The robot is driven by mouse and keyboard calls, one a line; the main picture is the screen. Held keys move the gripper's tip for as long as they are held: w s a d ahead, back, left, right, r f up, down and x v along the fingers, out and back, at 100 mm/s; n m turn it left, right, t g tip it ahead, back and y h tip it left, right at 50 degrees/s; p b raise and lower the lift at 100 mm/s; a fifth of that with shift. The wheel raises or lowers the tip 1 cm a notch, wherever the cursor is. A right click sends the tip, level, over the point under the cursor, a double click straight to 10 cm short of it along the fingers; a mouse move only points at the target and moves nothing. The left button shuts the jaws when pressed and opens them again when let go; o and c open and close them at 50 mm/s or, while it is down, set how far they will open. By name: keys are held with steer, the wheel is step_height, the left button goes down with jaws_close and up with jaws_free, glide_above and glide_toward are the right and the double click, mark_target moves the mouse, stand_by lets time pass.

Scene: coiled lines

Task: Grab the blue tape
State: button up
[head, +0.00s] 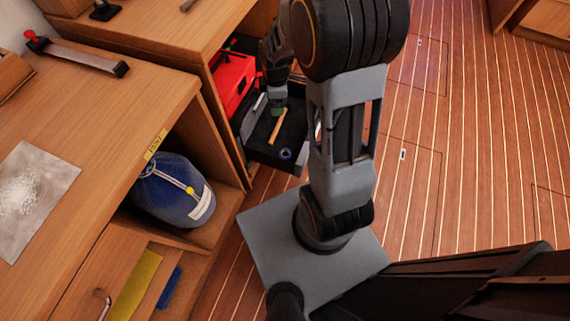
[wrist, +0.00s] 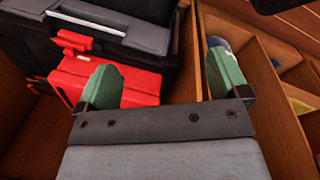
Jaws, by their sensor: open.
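The blue tape (head: 286,154) appears as a small dark blue ring in the black open drawer, near its front right corner in the head view. My gripper (head: 279,104) is over the same drawer, behind the tape and apart from it. In the wrist view my gripper (wrist: 163,66) shows two green fingers spread wide, with nothing held between them. I cannot make out the tape in the wrist view; a bluish-grey thing partly shows behind the right finger.
The drawer (head: 262,155) also holds a wooden-handled tool (head: 278,127). A red toolbox (head: 232,82) stands beside it in the cabinet. A blue bag (head: 174,190) sits on a shelf at left. The wooden floor (head: 480,130) at right is clear.

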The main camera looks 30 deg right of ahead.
steer(key=w+d+f+n+b, duration=0.1)
steer(key=f+n+b, duration=0.2)
steer(key=f, duration=0.6)
steer(key=w+d+f+n+g+b, duration=0.1)
steer(key=d+f+n+b, duration=0.2)
steer(key=f, duration=0.7)
steer(key=f+n+b, duration=0.3)
steer(key=f+b, duration=0.1)
steer(key=f, duration=0.5)
steer(key=b, duration=0.3)
glide_above(285, 155)
step_height(285, 155, down, 9)
steer(key=shift+w+r, duration=0.1)
steer(key=shift+f+b, duration=1.95)
steer(key=shift+f, duration=1.3)
steer(key=shift+r, duration=0.1)
steer(key=c, duration=1)
